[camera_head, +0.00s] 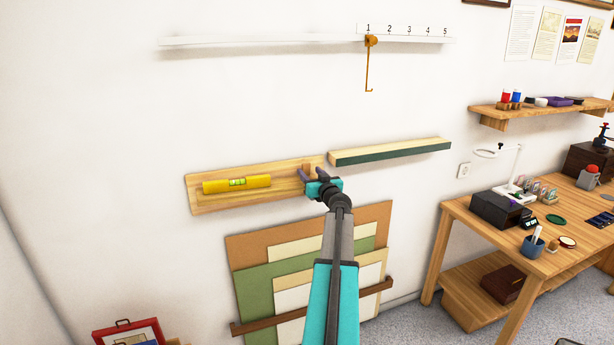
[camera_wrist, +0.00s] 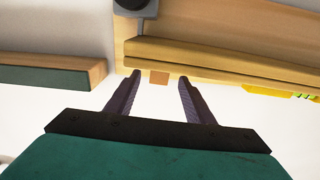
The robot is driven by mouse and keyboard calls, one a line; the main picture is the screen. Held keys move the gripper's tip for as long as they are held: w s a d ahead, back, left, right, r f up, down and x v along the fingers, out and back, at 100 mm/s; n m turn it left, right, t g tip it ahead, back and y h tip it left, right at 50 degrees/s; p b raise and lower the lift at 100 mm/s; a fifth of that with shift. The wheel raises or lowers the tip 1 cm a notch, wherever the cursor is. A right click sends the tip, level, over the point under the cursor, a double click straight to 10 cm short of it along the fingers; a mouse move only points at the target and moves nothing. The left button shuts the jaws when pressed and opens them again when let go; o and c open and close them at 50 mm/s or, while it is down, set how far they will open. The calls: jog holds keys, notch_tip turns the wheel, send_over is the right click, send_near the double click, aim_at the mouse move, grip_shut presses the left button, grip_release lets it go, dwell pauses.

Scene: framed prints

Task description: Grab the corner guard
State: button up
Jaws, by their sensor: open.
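A small brown wooden piece, which looks like the corner guard (camera_wrist: 159,77), shows at the edge of the wooden shelf (camera_head: 232,185). In the head view it is a small brown block (camera_head: 307,167) at the shelf's right end, partly hidden by my gripper (camera_head: 311,174). In the wrist view my gripper (camera_wrist: 159,90) is open, its two dark purple fingers pointing at the shelf edge. The brown piece shows in the gap between the fingertips. I cannot tell whether either finger touches it.
A yellow spirit level (camera_head: 237,184) lies on the same shelf to the left. A green-fronted ledge (camera_head: 390,152) is on the wall to the right. Coloured boards (camera_head: 255,285) stand below. An orange hook (camera_head: 369,70) hangs from the rail above. A workbench (camera_head: 470,225) stands at right.

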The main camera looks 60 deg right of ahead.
aim_at(307, 169)
jog(key=shift+p+x, duration=1.25)
jog(key=shift+x, duration=0.4)
jog(key=shift+p+x, duration=0.4)
jog(key=shift+x, duration=0.5)
jog(key=c, duration=1.1)
